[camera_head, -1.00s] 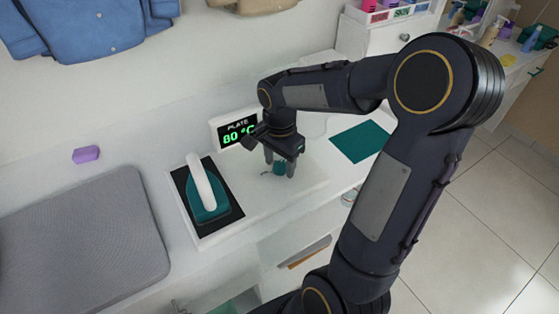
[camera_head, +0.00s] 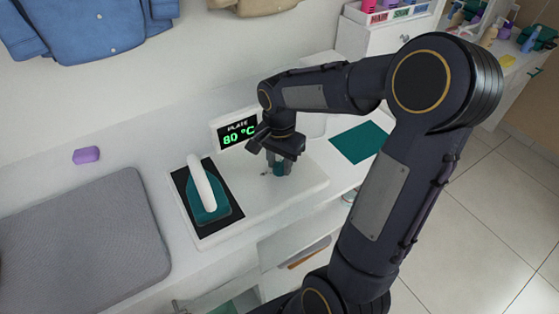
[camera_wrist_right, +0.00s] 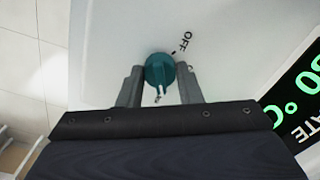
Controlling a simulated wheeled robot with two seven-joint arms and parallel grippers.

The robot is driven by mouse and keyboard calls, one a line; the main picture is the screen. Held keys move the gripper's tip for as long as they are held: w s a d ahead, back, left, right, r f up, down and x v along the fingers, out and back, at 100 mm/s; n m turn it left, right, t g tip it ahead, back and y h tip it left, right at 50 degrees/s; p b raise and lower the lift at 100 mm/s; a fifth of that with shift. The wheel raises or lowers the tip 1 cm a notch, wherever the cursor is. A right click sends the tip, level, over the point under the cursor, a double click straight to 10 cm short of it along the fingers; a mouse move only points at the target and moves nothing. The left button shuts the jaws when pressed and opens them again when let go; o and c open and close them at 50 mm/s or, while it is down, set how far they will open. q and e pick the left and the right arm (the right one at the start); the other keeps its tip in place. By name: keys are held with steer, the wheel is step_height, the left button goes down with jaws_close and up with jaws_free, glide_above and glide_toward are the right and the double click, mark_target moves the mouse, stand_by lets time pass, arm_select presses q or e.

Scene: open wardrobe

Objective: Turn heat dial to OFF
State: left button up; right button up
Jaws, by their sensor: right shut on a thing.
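The teal heat dial (camera_head: 279,168) sits on the white hot-plate unit, to the right of the iron. My right gripper (camera_head: 280,168) points down over it and is shut on it, with one finger on each side. In the right wrist view the dial (camera_wrist_right: 159,70) is between the two fingers (camera_wrist_right: 160,88). The printed word OFF (camera_wrist_right: 184,42) and its tick mark lie just beyond the dial, up and to the right. The display (camera_head: 238,133) reads PLATE 80 °C in green. My left gripper is not in view.
A teal iron with a white handle (camera_head: 203,190) stands on the black plate left of my right gripper. A grey pad (camera_head: 85,240) and a purple block (camera_head: 86,155) are farther left. A flat teal square (camera_head: 360,142) lies to the right.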

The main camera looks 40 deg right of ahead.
steer(key=n+p, duration=0.1)
steer(key=n, duration=0.6)
steer(key=shift+r, duration=0.1)
steer(key=n, duration=0.3)
steer(key=shift+n+p, duration=0.4)
steer(key=n, duration=0.3)
steer(key=shift+n+p, duration=0.3)
steer(key=shift+n, duration=0.1)
steer(key=n+p, duration=0.1)
steer(key=n, duration=0.5)
steer(key=n+p, duration=0.1)
steer(key=n, duration=0.4)
steer(key=shift+n, duration=0.3)
steer(key=shift+p, duration=0.3)
steer(key=o, duration=1)
